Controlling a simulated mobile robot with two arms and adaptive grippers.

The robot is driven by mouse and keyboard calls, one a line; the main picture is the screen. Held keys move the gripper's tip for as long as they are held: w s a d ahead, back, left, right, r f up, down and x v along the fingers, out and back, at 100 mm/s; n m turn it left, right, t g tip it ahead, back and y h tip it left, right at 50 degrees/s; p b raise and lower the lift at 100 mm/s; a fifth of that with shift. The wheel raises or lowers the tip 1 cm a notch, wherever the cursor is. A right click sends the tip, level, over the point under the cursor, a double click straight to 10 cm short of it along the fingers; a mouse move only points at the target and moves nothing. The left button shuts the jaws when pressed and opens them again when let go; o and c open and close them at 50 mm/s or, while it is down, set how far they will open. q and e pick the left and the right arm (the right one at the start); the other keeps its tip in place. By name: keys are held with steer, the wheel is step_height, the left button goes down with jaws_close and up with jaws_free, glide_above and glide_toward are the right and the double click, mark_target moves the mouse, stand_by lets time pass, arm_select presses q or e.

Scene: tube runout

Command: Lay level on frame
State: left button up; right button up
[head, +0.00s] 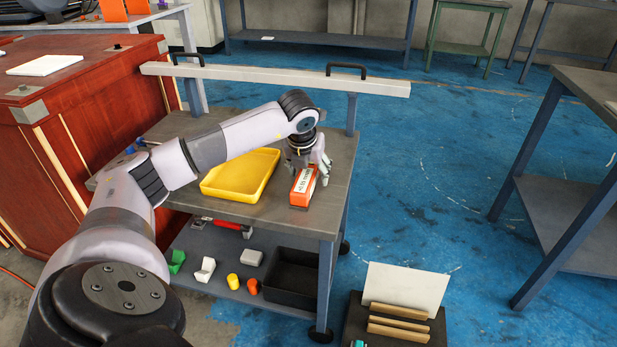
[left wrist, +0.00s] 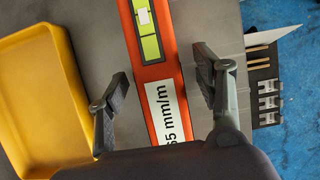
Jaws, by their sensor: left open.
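The orange level (head: 303,188) lies on the grey top of a cart, near its right edge. In the left wrist view the level (left wrist: 152,70) shows a green vial and a white label reading "mm/m". My left gripper (head: 309,162) points down over the level, open. In the left wrist view its fingers (left wrist: 162,92) stand on either side of the level, with gaps showing between them and it. The far end of the level is hidden under the gripper in the head view. I cannot tell which thing is the frame. My right gripper is not in view.
A yellow tray (head: 240,176) sits left of the level on the cart top (head: 318,222). A long pale beam (head: 270,77) with two black handles runs behind. The lower shelf holds small parts and a black bin (head: 291,279). A red wooden cabinet (head: 85,110) stands left.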

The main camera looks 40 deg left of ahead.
arm_select(q)
steer(key=shift+c, duration=0.6)
jaws_close()
steer(key=shift+r, duration=0.1)
